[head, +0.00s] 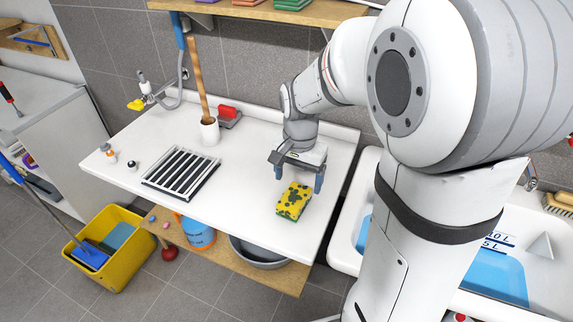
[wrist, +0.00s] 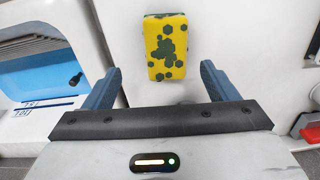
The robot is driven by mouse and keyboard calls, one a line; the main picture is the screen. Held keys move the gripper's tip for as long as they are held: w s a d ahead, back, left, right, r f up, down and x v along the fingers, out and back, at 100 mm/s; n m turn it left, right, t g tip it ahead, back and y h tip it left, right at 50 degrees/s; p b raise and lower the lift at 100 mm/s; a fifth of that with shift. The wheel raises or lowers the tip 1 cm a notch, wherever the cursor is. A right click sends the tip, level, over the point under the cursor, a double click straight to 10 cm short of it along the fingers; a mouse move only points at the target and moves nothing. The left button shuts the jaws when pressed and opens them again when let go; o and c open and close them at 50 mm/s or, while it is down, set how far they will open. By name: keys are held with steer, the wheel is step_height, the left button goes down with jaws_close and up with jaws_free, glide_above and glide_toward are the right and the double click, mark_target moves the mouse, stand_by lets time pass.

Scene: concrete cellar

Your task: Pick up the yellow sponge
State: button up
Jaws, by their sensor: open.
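The yellow sponge (head: 293,202) with dark green patches lies on the white counter (head: 240,196), near its right end. In the wrist view the sponge (wrist: 166,47) is ahead of the fingertips, roughly midway between their lines, its long side pointing away from me. My gripper (head: 298,182) is open and empty, with its blue fingers pointing down close behind the sponge in the head view. In the wrist view my gripper (wrist: 160,78) shows both fingers spread wider than the sponge. No contact with the sponge is visible.
A black-barred drain grate (head: 181,173) is set left of the sponge. A white holder with a wooden-handled tool (head: 209,132) and a red-topped block (head: 229,114) stand behind. A sink with blue water (head: 494,274) is at the right. The counter around the sponge is clear.

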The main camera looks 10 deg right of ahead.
mark_target(294, 196)
steer(key=shift+w+f, duration=0.25)
steer(key=f, duration=0.5)
steer(key=f+p, duration=0.1)
steer(key=f, duration=0.1)
steer(key=shift+w+a+f, duration=0.1)
steer(key=shift+a+f, duration=0.15)
steer(key=shift+c, duration=0.4)
steer(key=c, duration=1)
